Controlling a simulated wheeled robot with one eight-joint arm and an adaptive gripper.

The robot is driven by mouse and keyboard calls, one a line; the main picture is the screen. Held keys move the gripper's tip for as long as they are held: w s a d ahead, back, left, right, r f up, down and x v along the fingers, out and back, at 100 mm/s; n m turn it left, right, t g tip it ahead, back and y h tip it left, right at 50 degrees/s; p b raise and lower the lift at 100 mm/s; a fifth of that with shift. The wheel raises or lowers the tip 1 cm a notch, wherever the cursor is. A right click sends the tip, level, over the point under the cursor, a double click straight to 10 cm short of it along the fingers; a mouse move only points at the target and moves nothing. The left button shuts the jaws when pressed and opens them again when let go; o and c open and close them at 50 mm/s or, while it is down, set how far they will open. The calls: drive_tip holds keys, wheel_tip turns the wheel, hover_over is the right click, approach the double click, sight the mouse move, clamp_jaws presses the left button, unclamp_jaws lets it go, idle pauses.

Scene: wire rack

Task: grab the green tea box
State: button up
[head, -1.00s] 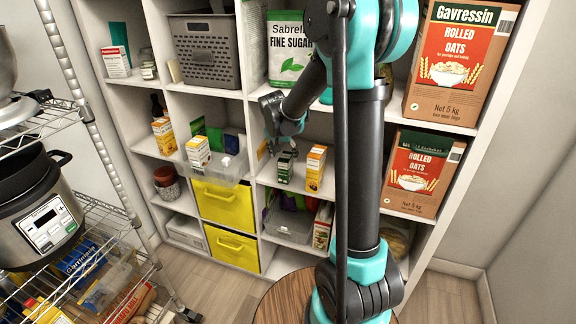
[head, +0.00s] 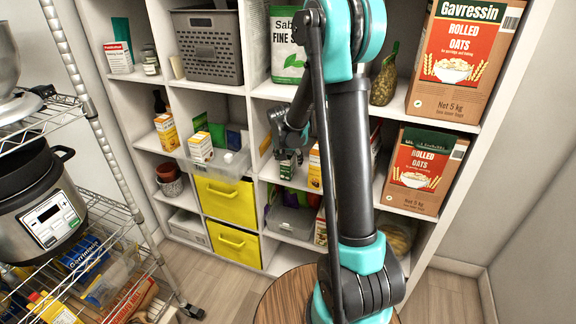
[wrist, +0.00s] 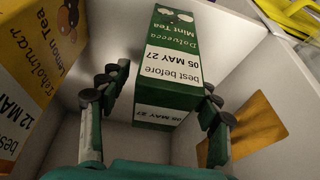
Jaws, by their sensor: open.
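The green tea box (head: 287,167) stands in a middle cubby of the white shelf unit. In the wrist view the green box (wrist: 168,70) shows white lettering reading Mint Tea and a white best-before label. My gripper (wrist: 160,94) is open, with one finger on each side of the near part of the box. I see a gap at the left finger; on the right the fingertips are very near the box, and I cannot tell if they touch. In the head view my gripper (head: 291,147) is at the box, partly covering it.
A yellow-orange lemon tea box (wrist: 37,70) stands close beside the left finger; it also shows in the head view (head: 315,170). Cubby walls and shelf boards (head: 262,170) surround the gripper. A plastic bin (head: 222,163) with boxes sits in the cubby to the left.

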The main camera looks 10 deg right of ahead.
drive_tip(key=c, duration=1.3)
drive_tip(key=shift+r, duration=0.1)
